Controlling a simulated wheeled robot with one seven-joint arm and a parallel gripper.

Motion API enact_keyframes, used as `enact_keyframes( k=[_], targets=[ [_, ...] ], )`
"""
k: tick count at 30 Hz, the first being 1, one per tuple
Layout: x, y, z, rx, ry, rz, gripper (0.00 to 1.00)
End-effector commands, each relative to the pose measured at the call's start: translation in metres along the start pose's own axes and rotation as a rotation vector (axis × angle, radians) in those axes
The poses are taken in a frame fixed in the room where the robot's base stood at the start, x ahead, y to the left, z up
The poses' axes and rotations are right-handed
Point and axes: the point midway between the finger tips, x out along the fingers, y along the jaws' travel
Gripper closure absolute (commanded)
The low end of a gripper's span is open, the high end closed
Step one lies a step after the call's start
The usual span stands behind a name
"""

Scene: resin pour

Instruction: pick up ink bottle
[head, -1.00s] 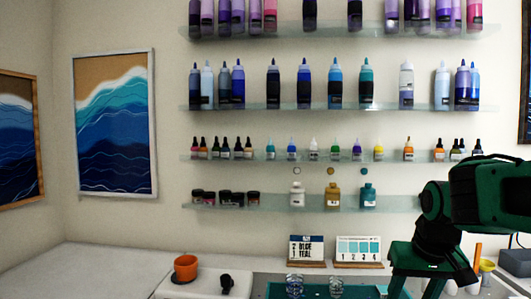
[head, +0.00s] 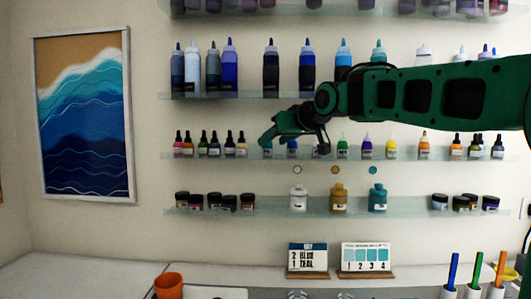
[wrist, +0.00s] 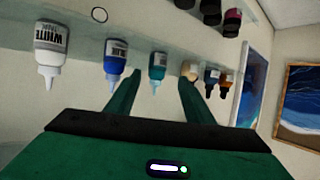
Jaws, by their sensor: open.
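A row of small ink bottles with pointed tips stands on a glass shelf. My gripper (head: 266,140) is in front of this row in the head view and partly hides a few bottles. The wrist view is upside down. In it my open gripper (wrist: 158,80) faces the shelf, with a teal ink bottle (wrist: 157,66) showing between its fingers. A blue ink bottle (wrist: 115,62) and a white ink bottle (wrist: 49,50) are to its left, and a pale bottle (wrist: 189,69) shows by the right finger. Nothing is held. The gap from fingers to bottles is unclear.
A shelf of tall bottles (head: 307,70) is above the ink row. A shelf with jars and a white bottle (head: 298,199) is below. Two small sign cards (head: 308,257), an orange cup (head: 168,286) and upright colored sticks (head: 476,270) are on the counter.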

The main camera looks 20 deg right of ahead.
Motion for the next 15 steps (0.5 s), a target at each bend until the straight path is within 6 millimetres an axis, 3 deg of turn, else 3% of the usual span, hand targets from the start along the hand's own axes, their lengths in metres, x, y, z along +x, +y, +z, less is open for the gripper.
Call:
enact_keyframes(
  k=[10, 15],
  targets=[
    [0.023, 0.002, 0.002, 0.002, -0.001, 0.001, 0.52],
    [0.044, 0.006, 0.008, 0.002, -0.004, 0.001, 0.52]
  ],
)
